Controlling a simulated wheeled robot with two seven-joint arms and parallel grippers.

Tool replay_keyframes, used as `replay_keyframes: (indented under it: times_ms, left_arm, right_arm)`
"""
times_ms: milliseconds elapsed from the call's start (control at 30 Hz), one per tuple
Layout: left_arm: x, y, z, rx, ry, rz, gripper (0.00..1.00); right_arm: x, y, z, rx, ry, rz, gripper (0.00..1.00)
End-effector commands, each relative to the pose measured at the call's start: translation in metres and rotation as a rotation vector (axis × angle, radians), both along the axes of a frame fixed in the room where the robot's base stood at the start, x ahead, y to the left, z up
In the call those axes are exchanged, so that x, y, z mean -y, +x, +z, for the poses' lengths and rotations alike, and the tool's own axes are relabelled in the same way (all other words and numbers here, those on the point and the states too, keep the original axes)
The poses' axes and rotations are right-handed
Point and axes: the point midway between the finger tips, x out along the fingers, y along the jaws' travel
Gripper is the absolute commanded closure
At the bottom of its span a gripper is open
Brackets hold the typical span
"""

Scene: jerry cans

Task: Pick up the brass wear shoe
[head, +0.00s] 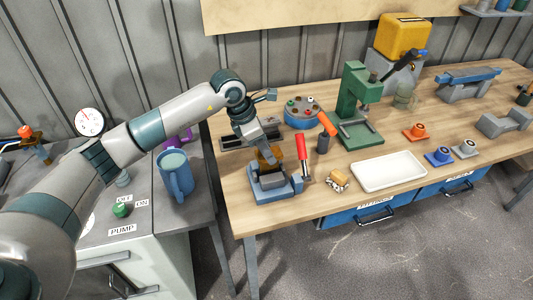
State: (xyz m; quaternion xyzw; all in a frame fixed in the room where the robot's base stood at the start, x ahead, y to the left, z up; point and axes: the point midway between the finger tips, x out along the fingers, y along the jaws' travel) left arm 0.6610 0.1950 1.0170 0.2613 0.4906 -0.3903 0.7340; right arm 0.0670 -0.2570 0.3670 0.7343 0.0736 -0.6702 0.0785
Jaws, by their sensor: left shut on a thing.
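The brass wear shoe (269,156) is a small golden-brown block in the upper part of a blue and grey fixture (272,192) near the bench's left front. My left gripper (267,150) reaches down over it from behind and is shut on it. The fingers hide part of the shoe, and I cannot tell whether it still touches the fixture. My right gripper is not in view.
A red-handled tool (303,155) stands close to the fixture's right. Behind are a blue round holder (301,116) and a green press (358,110). A white tray (389,171) lies to the right. A blue jug (176,178) stands on the left cabinet.

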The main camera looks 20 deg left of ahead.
Motion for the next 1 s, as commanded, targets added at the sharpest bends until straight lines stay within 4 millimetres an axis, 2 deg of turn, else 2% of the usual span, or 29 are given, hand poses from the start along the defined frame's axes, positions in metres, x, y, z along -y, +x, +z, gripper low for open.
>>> replay_keyframes:
  times_ms: [33, 500, 733, 1000]
  left_arm:
    - [0.0, 0.001, 0.016, 0.004, -0.001, 0.0, 0.95]
    - [0.0, 0.001, 0.117, 0.004, -0.001, 0.001, 0.95]
    - [0.0, 0.001, 0.143, 0.002, -0.001, 0.001, 0.95]
    - [0.0, 0.0, 0.148, 0.0, -0.001, 0.002, 0.95]
  right_arm:
    - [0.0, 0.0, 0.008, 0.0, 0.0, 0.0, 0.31]
    - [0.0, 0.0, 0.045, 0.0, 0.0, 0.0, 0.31]
    - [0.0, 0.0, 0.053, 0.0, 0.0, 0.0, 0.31]
    - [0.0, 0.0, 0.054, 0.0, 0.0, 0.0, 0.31]
